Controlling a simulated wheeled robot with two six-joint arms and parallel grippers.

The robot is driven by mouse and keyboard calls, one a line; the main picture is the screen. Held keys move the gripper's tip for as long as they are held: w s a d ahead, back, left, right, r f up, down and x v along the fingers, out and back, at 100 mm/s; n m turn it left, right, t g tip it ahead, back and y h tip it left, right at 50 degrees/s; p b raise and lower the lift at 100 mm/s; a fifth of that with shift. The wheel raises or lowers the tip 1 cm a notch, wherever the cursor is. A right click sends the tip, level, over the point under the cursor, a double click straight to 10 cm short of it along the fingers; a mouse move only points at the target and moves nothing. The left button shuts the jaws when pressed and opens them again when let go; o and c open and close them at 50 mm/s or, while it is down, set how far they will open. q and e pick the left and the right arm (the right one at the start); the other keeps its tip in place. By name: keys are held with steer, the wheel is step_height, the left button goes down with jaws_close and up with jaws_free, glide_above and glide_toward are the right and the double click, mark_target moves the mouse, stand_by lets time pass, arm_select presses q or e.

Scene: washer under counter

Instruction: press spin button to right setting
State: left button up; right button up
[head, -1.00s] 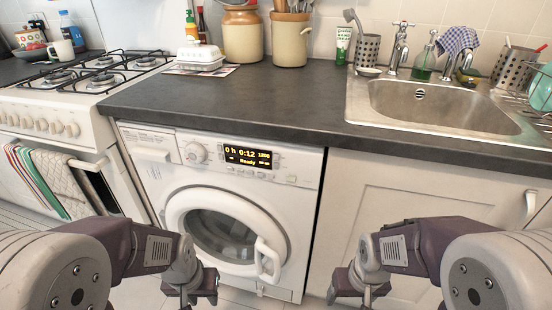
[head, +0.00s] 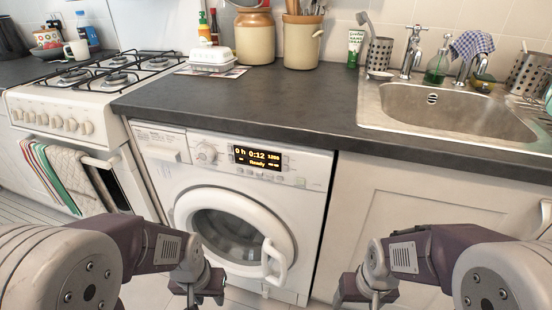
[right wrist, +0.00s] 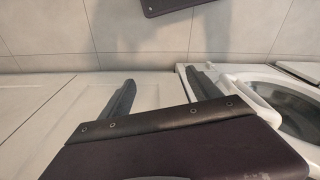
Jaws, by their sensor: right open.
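The white washing machine (head: 237,265) stands under the counter with its round door closed. Its panel has a round dial (head: 205,153) on the left and a lit display (head: 257,158) reading "0 h 0:12" and "Ready". Small buttons (head: 299,182) sit right of and below the display; their labels are too small to read. My left gripper (head: 198,290) is low in front of the washer door, its jaws unclear. My right gripper (head: 364,292) is low, right of the washer, apart from the panel. In the right wrist view its fingers (right wrist: 160,92) are spread and empty.
The dark worktop (head: 270,103) overhangs just above the panel. The door handle (head: 272,262) sticks out at the front. A cooker (head: 70,125) stands left, a white cupboard (head: 420,205) right. The sink (head: 450,108) and jars are on top.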

stand_by(0.4)
jaws_close()
stand_by(1.5)
